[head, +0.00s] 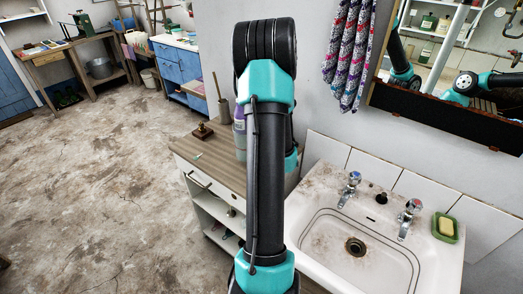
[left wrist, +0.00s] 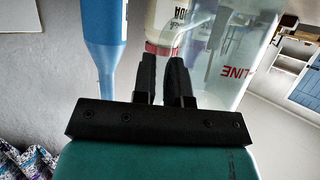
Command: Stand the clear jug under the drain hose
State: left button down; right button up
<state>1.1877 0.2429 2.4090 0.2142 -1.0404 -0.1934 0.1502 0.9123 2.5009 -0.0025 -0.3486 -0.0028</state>
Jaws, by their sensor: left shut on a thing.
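In the left wrist view, my left gripper (left wrist: 165,82) has its two black fingers close together, against the near side of a clear, see-through vessel with red lettering (left wrist: 238,72), which I take to be the clear jug. The fingers are shut on it, but the exact point of grip is hard to make out. In the head view an arm of mine fills the middle, and neither gripper's fingers show there. I cannot make out the drain hose in either view.
In the left wrist view, a blue bottle (left wrist: 106,35) and a white bottle with a red cap (left wrist: 165,22) appear upside down near the fingers. The head view shows a wooden-topped cabinet (head: 190,143), a purple bottle (head: 239,125) and a sink (head: 322,240) with two taps.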

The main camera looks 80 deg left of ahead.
pick_arm(q)
notch_tip(320, 180, up, 8)
jog(key=shift+r, duration=0.2)
dwell(0.7)
jog(key=shift+w, duration=0.1)
